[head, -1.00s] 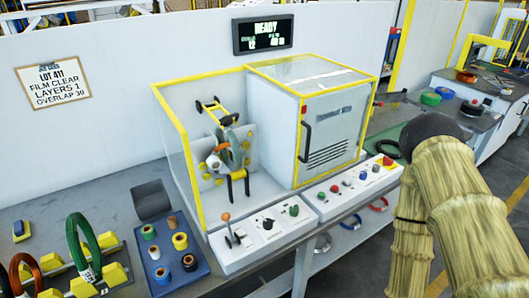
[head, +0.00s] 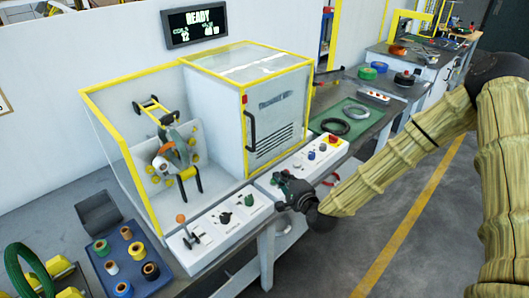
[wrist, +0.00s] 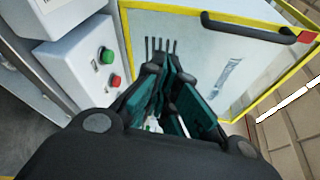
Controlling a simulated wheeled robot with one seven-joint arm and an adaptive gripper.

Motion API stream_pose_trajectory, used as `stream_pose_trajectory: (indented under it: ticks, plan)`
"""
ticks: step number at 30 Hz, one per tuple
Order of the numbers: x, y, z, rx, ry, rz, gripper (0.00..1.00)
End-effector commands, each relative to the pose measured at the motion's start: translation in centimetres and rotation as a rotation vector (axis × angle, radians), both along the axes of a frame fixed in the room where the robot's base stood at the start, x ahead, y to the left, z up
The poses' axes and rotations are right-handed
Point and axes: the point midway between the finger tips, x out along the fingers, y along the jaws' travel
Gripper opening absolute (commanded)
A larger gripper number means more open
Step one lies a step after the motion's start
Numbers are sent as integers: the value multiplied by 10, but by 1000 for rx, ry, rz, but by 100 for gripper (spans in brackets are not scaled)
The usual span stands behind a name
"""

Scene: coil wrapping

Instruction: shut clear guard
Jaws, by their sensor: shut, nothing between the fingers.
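The guard housing has yellow edges and a clear left side pane (head: 112,155). Its left bay is open at the front, showing the ring wrapping head (head: 172,160). A pale yellow-edged front panel (head: 275,120) with a dark upright handle (head: 251,132) stands at the right half. The panel (wrist: 190,45) and handle (wrist: 250,27) also show in the wrist view, with a red piece at the handle's end. My gripper (head: 284,183) is shut and empty, in front of and below the panel, apart from the handle. Its dark green fingers (wrist: 168,85) show in the wrist view.
Control boxes with a lever (head: 190,232) and buttons (head: 322,148) line the bench front near my gripper. A blue tray of spools (head: 128,262) lies at left. A green mat with dark coils (head: 346,120) lies at right. The floor aisle is clear.

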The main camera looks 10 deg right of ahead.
Motion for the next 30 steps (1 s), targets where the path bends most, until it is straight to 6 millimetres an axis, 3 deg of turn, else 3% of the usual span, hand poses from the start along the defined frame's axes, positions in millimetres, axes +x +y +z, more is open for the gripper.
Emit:
stream_pose_trajectory:
  ticks: [3, 6, 11, 27, 30]
  plan:
    - [16, -8, 28, 79, -50, -31, 0]
    - [23, -10, 36, 105, -67, -39, 0]
    - [37, -5, 38, 107, -67, -40, 0]
    - [110, 18, 30, 104, -65, -38, 0]
    - [114, 24, 30, 106, -63, -37, 0]
